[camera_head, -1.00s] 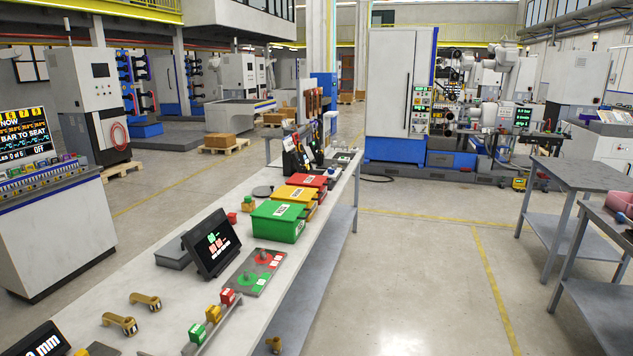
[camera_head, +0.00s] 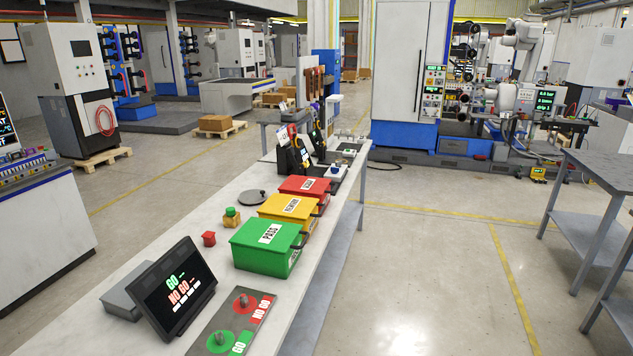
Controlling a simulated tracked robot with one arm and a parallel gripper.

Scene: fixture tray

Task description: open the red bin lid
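The red bin (camera_head: 304,190) stands on the long white workbench (camera_head: 225,190), last in a row of three behind the yellow and green bins. Its lid looks shut, with a white label on top and a dark handle at its right side. My gripper is not in view, so I cannot see whether it is open or shut.
The yellow bin (camera_head: 290,207) and green bin (camera_head: 268,247) stand nearer on the bench. A tilted display (camera_head: 175,285) and a GO/NO GO plate (camera_head: 235,325) are in front. A grey disc (camera_head: 257,197) lies left of the bins. The floor (camera_head: 410,270) to the right is clear.

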